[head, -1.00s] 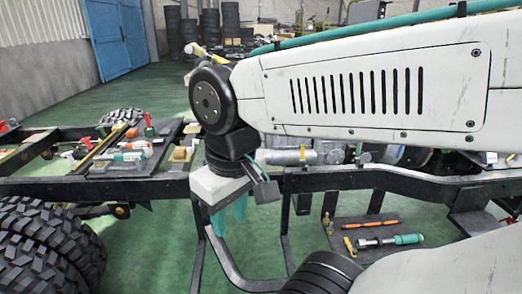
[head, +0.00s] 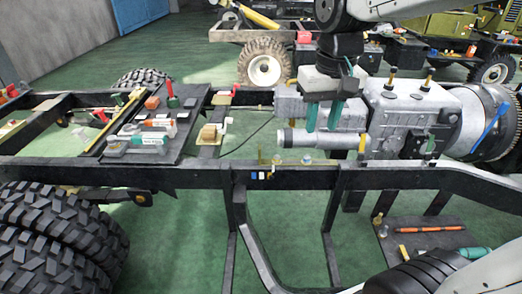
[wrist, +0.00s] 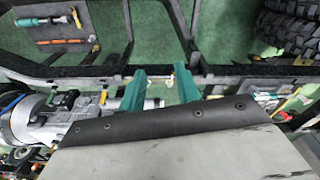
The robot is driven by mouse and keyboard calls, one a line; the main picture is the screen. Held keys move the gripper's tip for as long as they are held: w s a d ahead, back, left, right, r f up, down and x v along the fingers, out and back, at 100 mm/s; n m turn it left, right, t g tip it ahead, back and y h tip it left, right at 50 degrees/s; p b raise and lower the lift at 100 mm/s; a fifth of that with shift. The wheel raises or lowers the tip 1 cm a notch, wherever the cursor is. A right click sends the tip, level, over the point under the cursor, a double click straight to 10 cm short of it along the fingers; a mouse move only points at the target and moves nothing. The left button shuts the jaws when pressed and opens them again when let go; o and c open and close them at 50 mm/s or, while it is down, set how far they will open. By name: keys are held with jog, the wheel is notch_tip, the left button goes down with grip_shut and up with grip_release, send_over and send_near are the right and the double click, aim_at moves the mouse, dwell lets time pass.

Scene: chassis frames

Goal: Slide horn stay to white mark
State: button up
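My gripper (head: 323,118) hangs from the arm in the head view, its two teal fingers pointing down, apart and with nothing between them. The open fingers also show in the wrist view (wrist: 161,84). A small yellowish bracket (head: 277,160), which looks like the horn stay, stands on the near chassis rail (head: 205,176), left of and below my fingertips. Small blue, white and yellow marks sit on the rail's side just below it; the white mark (head: 262,175) is in the middle. I cannot tell the bracket's exact shape.
A grey engine and gearbox (head: 410,120) lie right of and behind my gripper. A dark board with tools (head: 150,130) lies on the frame at left. A lower shelf with tools (head: 430,238) is at right. Large tyres (head: 60,245) stand at front left.

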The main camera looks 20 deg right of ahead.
jog(key=w+f, duration=0.4)
jog(key=w, duration=0.9)
jog(key=m+g, duration=0.1)
jog(key=m, duration=0.2)
send_over(260, 146)
jog(key=f, duration=2.1)
jog(key=shift+s, duration=0.2)
jog(key=f, duration=0.8)
jog(key=shift+w, duration=0.25)
jog(key=shift+f, duration=0.5)
grip_shut()
